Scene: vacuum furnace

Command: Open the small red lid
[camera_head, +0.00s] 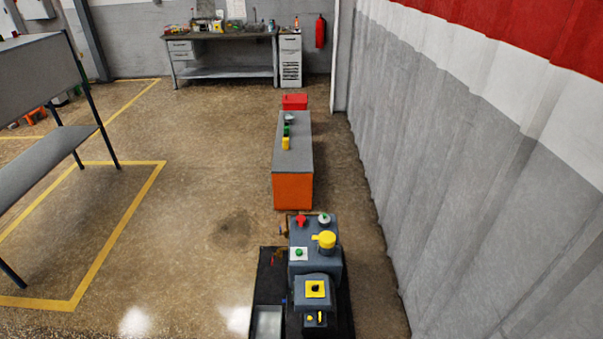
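A grey-blue machine (300,276) stands at the bottom centre, right of the middle. A small red part (301,220) sits on its far left top corner; it is too small to tell whether it is a lid, or open or shut. Beside it are a silver round part (324,219) and a yellow cap with a handle (326,240). A red box (294,101) stands behind the orange cabinet; its top looks closed. Neither of my grippers is in view.
An orange cabinet with a grey top (293,190) holds small green and yellow items. A corrugated wall (450,180) runs close along the right. A grey shelf (40,165) stands left, a workbench (220,37) at the back.

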